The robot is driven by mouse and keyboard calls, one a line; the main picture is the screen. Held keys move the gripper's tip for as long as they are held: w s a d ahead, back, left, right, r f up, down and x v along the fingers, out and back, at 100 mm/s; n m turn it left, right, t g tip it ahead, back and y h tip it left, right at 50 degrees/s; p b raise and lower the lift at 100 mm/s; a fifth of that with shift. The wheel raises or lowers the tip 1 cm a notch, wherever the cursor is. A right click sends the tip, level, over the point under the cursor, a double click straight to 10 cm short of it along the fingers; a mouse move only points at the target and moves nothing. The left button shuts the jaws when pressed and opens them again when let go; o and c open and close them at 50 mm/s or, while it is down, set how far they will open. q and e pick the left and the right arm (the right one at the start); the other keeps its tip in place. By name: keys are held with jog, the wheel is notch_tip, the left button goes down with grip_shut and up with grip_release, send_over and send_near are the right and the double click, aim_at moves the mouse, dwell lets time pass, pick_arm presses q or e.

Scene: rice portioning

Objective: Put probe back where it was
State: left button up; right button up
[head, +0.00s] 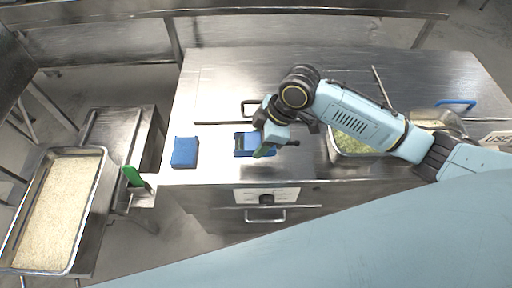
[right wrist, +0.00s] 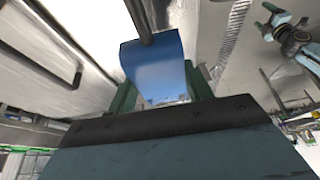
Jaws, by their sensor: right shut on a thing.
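My right gripper (head: 262,150) is low over the front of the steel counter, at a blue block (head: 241,153) with a dark patch on top. In the right wrist view a blue body (right wrist: 155,65) shows between and beyond the two green fingers of the gripper (right wrist: 163,88). A thin dark rod (right wrist: 140,20) overlaps its upper edge. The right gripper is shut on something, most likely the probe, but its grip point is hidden. I cannot tell whether the blue body rests on the counter. My left gripper is not in view.
A second blue block (head: 184,152) sits left on the counter (head: 215,88). A rice tray (head: 104,160) stands at far left, beside a green-handled item (head: 133,176). The counter's back left is mostly clear.

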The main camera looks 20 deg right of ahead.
notch_tip(320, 180, down, 7)
jog(key=shift+r, duration=0.15)
jog(key=o, duration=1)
jog(key=shift+c, duration=0.2)
jog(key=v, duration=1.2)
jog(key=shift+p, duration=0.3)
